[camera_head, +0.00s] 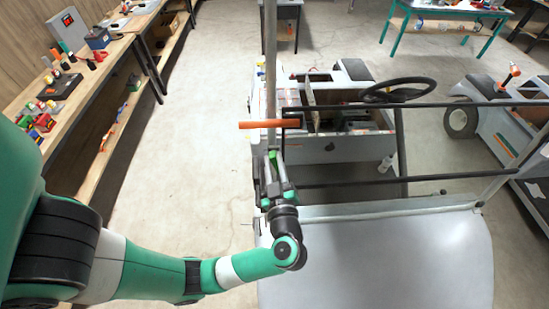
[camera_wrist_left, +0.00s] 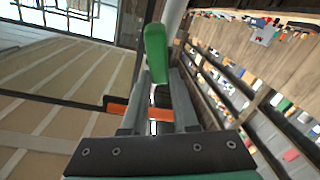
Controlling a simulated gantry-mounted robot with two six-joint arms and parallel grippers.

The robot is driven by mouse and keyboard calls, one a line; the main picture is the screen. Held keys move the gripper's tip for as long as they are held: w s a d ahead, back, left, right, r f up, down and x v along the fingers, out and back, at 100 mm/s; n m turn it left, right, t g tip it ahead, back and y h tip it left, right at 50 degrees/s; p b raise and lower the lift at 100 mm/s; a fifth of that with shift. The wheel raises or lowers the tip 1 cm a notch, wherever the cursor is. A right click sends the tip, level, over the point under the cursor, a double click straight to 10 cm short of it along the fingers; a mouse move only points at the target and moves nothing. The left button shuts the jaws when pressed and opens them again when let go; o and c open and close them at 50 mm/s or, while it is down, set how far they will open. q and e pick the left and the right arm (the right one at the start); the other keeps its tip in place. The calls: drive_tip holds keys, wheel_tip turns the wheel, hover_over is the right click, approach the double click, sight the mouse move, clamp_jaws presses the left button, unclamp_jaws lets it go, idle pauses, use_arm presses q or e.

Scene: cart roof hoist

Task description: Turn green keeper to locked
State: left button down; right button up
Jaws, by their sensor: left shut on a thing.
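The green keeper (camera_head: 273,157) is on the upright grey post (camera_head: 270,60) at the near left corner of the cart. In the left wrist view the keeper (camera_wrist_left: 156,45) is a rounded green bar. Its lower end lies between my finger tips and its upper end stands out beyond them. My left gripper (camera_head: 271,170) reaches up to the post and is shut on the keeper; its two grey fingers (camera_wrist_left: 158,85) lie on either side of it. Where the keeper meets the post is partly hidden. My right gripper is in neither view.
An orange bar (camera_head: 262,124) sticks out leftward just above my gripper, at the end of a black frame rail (camera_head: 365,105). A pale roof panel (camera_head: 380,260) lies at the lower right. A workbench (camera_head: 80,80) stands left, with clear floor (camera_head: 200,130) between.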

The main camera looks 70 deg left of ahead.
use_arm(q)
drive_tip(key=n+g, duration=0.1)
drive_tip(key=n, duration=0.2)
drive_tip(key=shift+r+p, duration=0.1)
drive_tip(key=shift+p, duration=0.25)
drive_tip(key=n+g, duration=0.1)
drive_tip(key=n, duration=0.3)
drive_tip(key=shift+s, duration=0.1)
drive_tip(key=n, duration=0.2)
drive_tip(key=n+h, duration=0.1)
drive_tip(key=n, duration=0.1)
drive_tip(key=shift+f, duration=0.25)
drive_tip(key=shift+n+g+h+b, duration=0.3)
drive_tip(key=shift+n+b, duration=0.2)
drive_tip(key=shift+n, duration=1.3)
drive_tip(key=shift+s+n, duration=0.1)
drive_tip(key=shift+n, duration=0.2)
drive_tip(key=c, duration=0.7)
unclamp_jaws()
drive_tip(key=shift+d, duration=0.1)
